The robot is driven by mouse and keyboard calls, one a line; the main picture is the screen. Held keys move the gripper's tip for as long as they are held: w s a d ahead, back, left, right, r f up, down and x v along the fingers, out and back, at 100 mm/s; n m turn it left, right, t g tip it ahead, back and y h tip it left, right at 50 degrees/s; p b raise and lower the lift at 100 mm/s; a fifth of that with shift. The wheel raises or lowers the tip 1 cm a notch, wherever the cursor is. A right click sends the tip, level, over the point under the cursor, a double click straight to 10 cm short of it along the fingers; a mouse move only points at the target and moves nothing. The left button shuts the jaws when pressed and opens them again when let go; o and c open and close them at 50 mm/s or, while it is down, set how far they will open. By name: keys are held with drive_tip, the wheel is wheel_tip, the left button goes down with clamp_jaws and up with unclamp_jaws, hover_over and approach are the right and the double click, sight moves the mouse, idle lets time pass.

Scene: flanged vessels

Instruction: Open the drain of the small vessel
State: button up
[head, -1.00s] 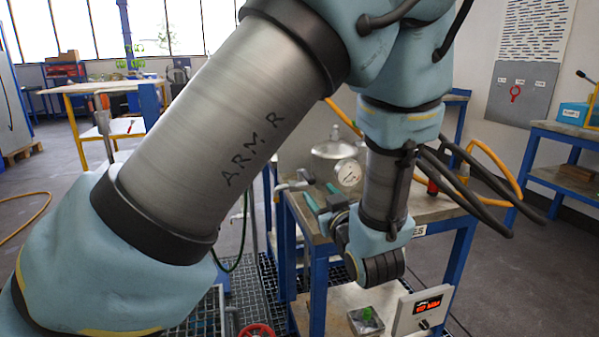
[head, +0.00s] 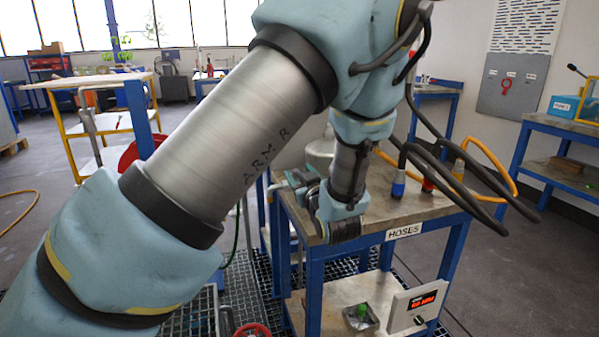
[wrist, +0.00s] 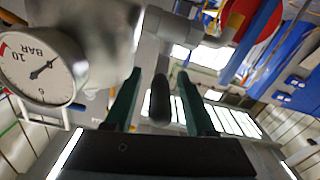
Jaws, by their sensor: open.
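The small metal vessel (head: 320,152) stands on the bench, mostly hidden behind my arm in the head view. In the wrist view, its blurred metal body (wrist: 100,25) fills the upper left, with a round white pressure gauge (wrist: 38,68) marked BAR beside it. My gripper (wrist: 158,82) is open, with a teal finger on each side. A dark, rounded handle-like bar (wrist: 160,100) shows between the fingers, with a visible gap to each; whether it is the drain lever I cannot tell. In the head view my gripper (head: 298,180) is at the bench's left end.
The bench (head: 385,215) is labelled HOSES. Its lower shelf holds a box with a green button (head: 362,312) and a panel with a red display (head: 415,306). A red handwheel (head: 252,330) is at the bottom edge. Hose ends (head: 398,185) stand on the bench's right side.

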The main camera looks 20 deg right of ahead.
drive_tip(key=shift+w, duration=0.15)
drive_tip(key=shift+c, duration=0.2)
clamp_jaws()
idle(1.2)
